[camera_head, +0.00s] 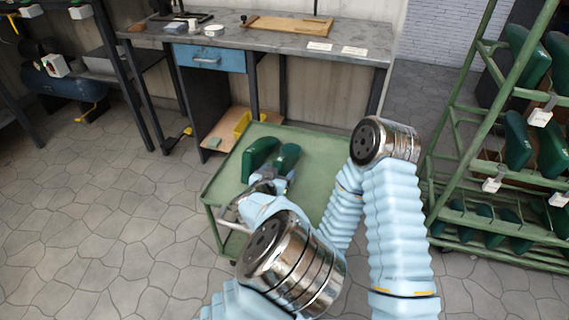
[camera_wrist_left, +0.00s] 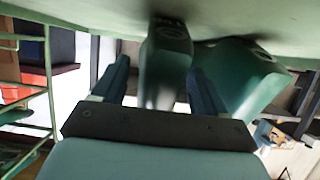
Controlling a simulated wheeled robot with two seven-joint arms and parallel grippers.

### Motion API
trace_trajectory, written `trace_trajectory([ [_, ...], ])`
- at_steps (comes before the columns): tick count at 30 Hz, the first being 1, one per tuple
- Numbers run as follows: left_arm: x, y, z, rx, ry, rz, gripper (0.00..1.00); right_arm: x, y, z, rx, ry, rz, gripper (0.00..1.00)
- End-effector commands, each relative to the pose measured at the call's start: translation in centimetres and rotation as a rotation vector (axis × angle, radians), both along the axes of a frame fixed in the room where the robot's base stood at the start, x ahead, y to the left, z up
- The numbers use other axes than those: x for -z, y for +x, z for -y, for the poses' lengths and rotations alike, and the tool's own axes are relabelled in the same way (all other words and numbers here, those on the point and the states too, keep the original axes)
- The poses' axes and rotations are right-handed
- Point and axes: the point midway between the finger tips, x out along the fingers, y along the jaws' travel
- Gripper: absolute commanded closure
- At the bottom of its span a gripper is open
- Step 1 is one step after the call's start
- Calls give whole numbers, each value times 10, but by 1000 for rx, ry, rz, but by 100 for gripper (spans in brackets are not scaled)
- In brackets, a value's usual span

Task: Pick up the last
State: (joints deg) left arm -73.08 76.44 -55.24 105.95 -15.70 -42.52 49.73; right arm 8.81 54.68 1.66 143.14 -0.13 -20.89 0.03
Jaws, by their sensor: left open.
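Two dark green lasts stand on the green cart top (camera_head: 315,180) in the head view, a left one (camera_head: 260,153) and a right one (camera_head: 287,157). My left gripper (camera_head: 268,182) is open at their near side, partly hidden by its own wrist. In the left wrist view, one last (camera_wrist_left: 165,62) shows between the two open fingers (camera_wrist_left: 160,88), with a gap on either side. The other last (camera_wrist_left: 238,78) is just outside the right-hand finger. My right gripper does not show; only my right arm is in the head view.
A green rack (camera_head: 455,150) with several more green lasts and white tags stands at the right. A grey workbench (camera_head: 270,37) with a blue drawer (camera_head: 210,59) and a wooden board (camera_head: 287,24) is behind the cart. The floor at the left is clear.

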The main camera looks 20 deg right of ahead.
Motion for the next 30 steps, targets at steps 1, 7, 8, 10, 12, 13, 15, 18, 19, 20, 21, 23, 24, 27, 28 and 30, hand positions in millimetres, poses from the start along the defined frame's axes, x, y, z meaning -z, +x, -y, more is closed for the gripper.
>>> trace_trajectory([
  [1, 0, 0, 0, 0, 0, 0, 27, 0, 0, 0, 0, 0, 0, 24],
  [7, 0, 0, 0, 0, 0, 0, 43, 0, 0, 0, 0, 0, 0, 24],
  [8, 0, 0, 0, 0, 0, 0, 47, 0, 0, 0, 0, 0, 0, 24],
  [10, 0, 0, 0, 0, -1, 1, 58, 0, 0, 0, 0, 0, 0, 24],
  [12, 0, 0, 0, 0, -1, 1, 69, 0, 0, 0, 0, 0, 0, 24],
  [13, 0, 0, 0, 0, -1, 1, 73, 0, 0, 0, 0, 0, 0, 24],
  [15, 0, 0, 0, 0, -1, 1, 83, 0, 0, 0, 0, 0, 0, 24],
  [18, -1, 0, 0, 1, -3, 2, 83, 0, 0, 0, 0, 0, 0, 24],
  [19, -1, 0, 0, 1, -3, 2, 83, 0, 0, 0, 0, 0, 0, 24],
  [20, -1, 0, 0, 1, -3, 2, 83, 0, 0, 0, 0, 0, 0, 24],
  [21, -2, 0, 0, 1, -3, 2, 83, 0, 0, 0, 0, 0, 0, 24],
  [23, -3, 0, 0, 1, -3, 2, 83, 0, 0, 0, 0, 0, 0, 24],
  [24, -4, 0, 0, 0, -4, 1, 83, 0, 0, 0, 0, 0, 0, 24],
  [27, -13, 0, 1, -1, -7, 3, 83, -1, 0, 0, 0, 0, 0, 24],
  [28, -17, 0, 1, -1, -8, 2, 83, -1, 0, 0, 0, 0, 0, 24],
  [30, -29, 0, 1, 0, -9, 2, 83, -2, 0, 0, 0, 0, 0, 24],
])
